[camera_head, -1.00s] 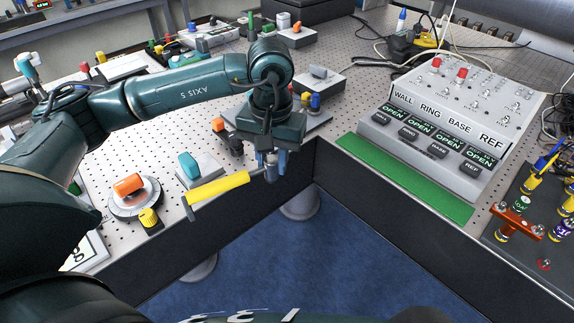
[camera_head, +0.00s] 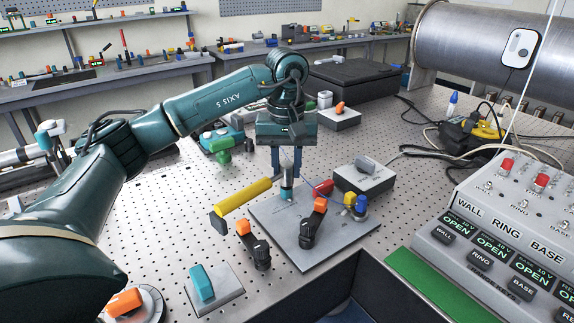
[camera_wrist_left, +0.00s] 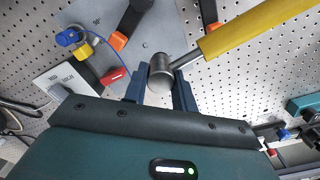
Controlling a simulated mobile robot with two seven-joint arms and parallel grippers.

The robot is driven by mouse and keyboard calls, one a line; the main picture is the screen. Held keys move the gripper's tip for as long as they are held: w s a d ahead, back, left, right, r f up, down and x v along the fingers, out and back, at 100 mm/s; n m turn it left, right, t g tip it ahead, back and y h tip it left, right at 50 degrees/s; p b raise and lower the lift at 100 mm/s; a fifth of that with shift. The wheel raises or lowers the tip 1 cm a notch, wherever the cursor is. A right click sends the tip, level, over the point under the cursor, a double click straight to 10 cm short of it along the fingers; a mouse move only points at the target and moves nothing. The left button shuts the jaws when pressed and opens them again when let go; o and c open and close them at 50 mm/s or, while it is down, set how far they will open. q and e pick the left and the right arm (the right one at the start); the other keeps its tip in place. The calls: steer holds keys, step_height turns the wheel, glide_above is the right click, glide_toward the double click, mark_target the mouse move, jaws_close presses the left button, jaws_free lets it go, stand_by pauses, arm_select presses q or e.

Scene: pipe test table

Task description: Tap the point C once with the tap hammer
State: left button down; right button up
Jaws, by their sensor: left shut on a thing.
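The tap hammer has a yellow handle (camera_head: 243,196) with a dark end and a grey metal head. My left gripper (camera_head: 286,174) is shut on the hammer near its head, above the grey plate (camera_head: 330,236) on the table. In the left wrist view the fingers (camera_wrist_left: 160,92) are on either side of the round hammer head (camera_wrist_left: 160,70), and the yellow handle (camera_wrist_left: 256,28) runs to the upper right. A large grey metal pipe (camera_head: 475,48) lies at the back right, well apart from the hammer. My right gripper is not in view.
Orange-and-black clamps (camera_head: 312,222) and blue and yellow knobs (camera_head: 358,206) are around the plate. A block with a grey knob (camera_head: 364,175) stands behind it. The WALL/RING/BASE panel (camera_head: 500,230) is at the right. Cables (camera_head: 430,150) lie before the pipe. Perforated table at left is partly clear.

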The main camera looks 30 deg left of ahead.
arm_select(q)
steer(key=shift+s+r, duration=0.1)
steer(key=shift+f+b, duration=0.3)
steer(key=shift+f, duration=0.65)
steer(key=shift+f+b, duration=1.8)
steer(key=shift+f, duration=0.55)
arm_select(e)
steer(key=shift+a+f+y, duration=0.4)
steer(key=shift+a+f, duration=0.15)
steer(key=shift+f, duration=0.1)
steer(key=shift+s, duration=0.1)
arm_select(q)
steer(key=shift+f+b, duration=0.4)
steer(key=shift+f, duration=0.3)
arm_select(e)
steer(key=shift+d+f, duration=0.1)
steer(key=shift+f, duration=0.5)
arm_select(q)
steer(key=shift+d+f+b, duration=0.1)
steer(key=shift+f+b, duration=0.6)
steer(key=shift+f, duration=0.35)
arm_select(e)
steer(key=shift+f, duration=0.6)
